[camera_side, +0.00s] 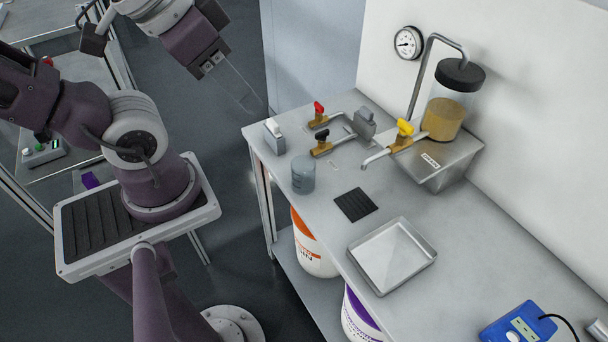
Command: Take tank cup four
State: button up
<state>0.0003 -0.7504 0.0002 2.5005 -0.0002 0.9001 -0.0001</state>
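A grey translucent cup (303,175) stands upright on the left part of the steel bench (460,235), near its front edge. Any number on it is too small to read. A clear tank (444,112) with a black lid and amber contents stands at the back, with a yellow-handled tap (404,134) whose spout points left. My gripper (238,88) hangs at the top, left of the bench and well away from the cup. It has thin, see-through fingers and I see nothing held. Whether the fingers are apart cannot be made out.
Taps with red (319,108) and black (322,135) handles stand behind the cup. A black mat (356,204) and an empty metal tray (392,256) lie to its right. A blue device (518,325) sits at lower right. Buckets (315,252) stand below.

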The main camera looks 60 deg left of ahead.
jog(key=o, duration=0.9)
jog(key=shift+f, duration=0.1)
jog(key=m+g+y, duration=0.6)
jog(key=m+y, duration=0.4)
jog(key=m, duration=0.4)
send_over(305, 176)
jog(key=s+d, duration=0.3)
jog(key=s, duration=0.1)
notch_tip(305, 176, down, 18)
jog(key=f+m+t+y, duration=0.1)
jog(key=f+m+t, duration=0.1)
jog(key=f, duration=0.1)
jog(key=w+f+m+t+y, duration=0.1)
jog(key=f+m+t, duration=0.1)
jog(key=f+m, duration=0.1)
jog(key=w+d+f+m+t+y, duration=0.1)
jog(key=f+m, duration=0.2)
jog(key=shift+w+f+t, duration=0.25)
jog(key=shift+f+t, duration=0.15)
jog(key=shift+w+a+f+m, duration=0.1)
jog(key=shift+a+f+m, duration=0.15)
jog(key=shift+m, duration=0.05)
jog(key=x, duration=0.6)
jog(key=shift+w+a+r, duration=0.1)
jog(key=shift+a+r, duration=0.1)
jog(key=shift+a, duration=0.2)
